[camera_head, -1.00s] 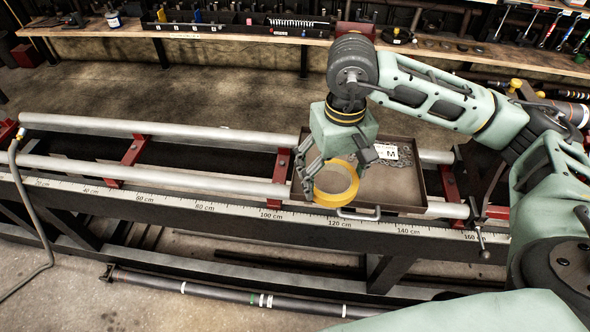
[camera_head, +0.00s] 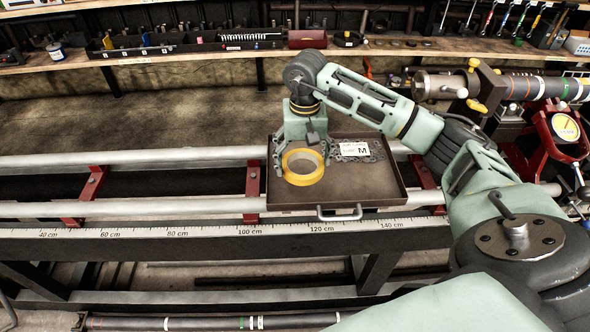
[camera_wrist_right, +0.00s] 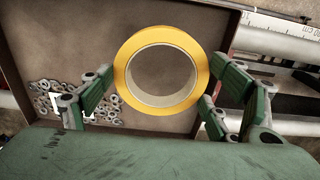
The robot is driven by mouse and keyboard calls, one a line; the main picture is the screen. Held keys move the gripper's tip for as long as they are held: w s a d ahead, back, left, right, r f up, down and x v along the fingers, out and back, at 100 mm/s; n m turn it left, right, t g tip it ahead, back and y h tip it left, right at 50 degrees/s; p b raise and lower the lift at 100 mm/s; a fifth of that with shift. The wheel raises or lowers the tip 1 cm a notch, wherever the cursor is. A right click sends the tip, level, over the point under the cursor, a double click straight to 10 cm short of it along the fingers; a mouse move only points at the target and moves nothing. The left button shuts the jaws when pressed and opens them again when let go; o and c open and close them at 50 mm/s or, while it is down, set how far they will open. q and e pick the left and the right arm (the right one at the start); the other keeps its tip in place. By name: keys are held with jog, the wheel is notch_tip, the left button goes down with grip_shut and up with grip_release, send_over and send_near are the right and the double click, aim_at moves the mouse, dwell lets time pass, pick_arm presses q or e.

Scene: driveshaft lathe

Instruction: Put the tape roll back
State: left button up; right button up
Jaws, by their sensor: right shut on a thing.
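The yellow tape roll (camera_head: 303,182) is over the left part of a dark metal tray (camera_head: 365,199) in the head view. My right gripper (camera_head: 303,159) is shut on the roll from above, with fingers on both sides of it. The wrist view shows the roll (camera_wrist_right: 163,108) as a ring between the green fingers (camera_wrist_right: 164,70), with the tray floor behind it. I cannot tell whether the roll touches the tray floor. My left gripper is out of view.
The tray lies across metal rails (camera_head: 160,207) above a centimetre scale (camera_head: 210,231). Small metal nuts (camera_wrist_right: 85,105) and a white label marked M (camera_head: 355,149) are in the tray. A workbench (camera_head: 200,57) with tools runs along the back. A red stand with a gauge (camera_head: 565,126) is at right.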

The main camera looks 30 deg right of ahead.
jog(key=shift+w+a+f, duration=0.2)
jog(key=shift+a+f, duration=0.05)
jog(key=shift+a, duration=0.2)
jog(key=shift+w+a+f, duration=0.2)
jog(key=shift+a+f, duration=0.05)
jog(key=shift+a, duration=0.15)
jog(key=shift+a+f+p, duration=0.1)
jog(key=shift+f+p, duration=0.2)
jog(key=shift+f, duration=0.05)
notch_tip(320, 180, down, 3)
jog(key=shift+f+p, duration=0.1)
jog(key=shift+p, duration=0.45)
jog(key=shift+f, duration=0.15)
jog(key=shift+f, duration=0.1)
jog(key=shift+f+b, duration=0.15)
jog(key=shift+b, duration=0.2)
jog(key=o, duration=1.2)
